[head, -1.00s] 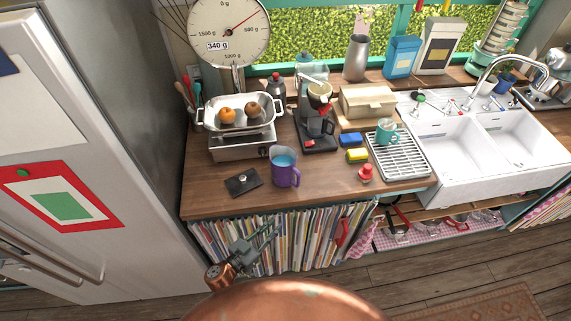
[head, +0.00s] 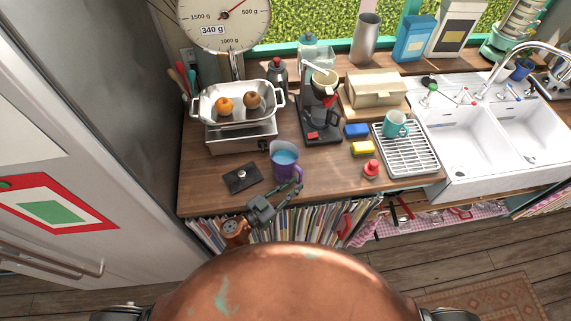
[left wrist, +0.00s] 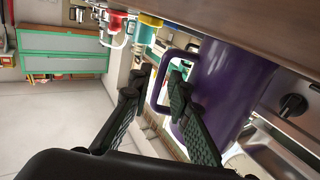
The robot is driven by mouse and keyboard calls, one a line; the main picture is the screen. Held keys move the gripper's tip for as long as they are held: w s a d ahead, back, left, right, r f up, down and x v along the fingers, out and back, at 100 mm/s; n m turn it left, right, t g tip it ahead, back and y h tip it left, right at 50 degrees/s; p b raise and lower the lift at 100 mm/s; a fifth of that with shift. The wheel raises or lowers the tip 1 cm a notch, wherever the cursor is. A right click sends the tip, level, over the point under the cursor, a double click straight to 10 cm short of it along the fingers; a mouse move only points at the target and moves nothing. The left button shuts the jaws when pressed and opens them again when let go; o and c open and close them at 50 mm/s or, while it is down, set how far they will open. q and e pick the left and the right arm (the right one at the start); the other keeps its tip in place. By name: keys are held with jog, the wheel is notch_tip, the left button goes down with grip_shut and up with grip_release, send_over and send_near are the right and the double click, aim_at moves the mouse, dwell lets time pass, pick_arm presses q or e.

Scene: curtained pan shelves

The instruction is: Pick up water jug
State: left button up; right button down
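The purple water jug (head: 283,170), with blue water in it, stands upright near the front edge of the wooden counter. Its handle is on its right side. My left gripper (head: 288,191) is at the counter's front edge, just in front of the jug in the head view. In the left wrist view, the fingers of my left gripper (left wrist: 160,82) are apart, with the handle of the purple jug (left wrist: 225,85) between them. I cannot tell whether they touch it. My right gripper is not in view.
A black slab (head: 242,178) lies left of the jug. A coffee maker (head: 322,125) stands behind it, and a scale with a fruit pan (head: 238,115) behind left. A red-topped item (head: 371,168) and a dish rack (head: 407,158) are to the right. Books (head: 310,225) fill the shelf below.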

aim_at(298, 181)
pick_arm(q)
jog(key=x, duration=0.3)
jog(key=shift+w+d+r, duration=0.1)
jog(key=shift+w+r, duration=0.05)
jog(key=shift+w, duration=0.2)
jog(key=c, duration=0.4)
grip_shut()
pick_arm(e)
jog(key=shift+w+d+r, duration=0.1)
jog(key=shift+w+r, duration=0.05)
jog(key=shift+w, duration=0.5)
pick_arm(q)
jog(key=shift+r, duration=0.15)
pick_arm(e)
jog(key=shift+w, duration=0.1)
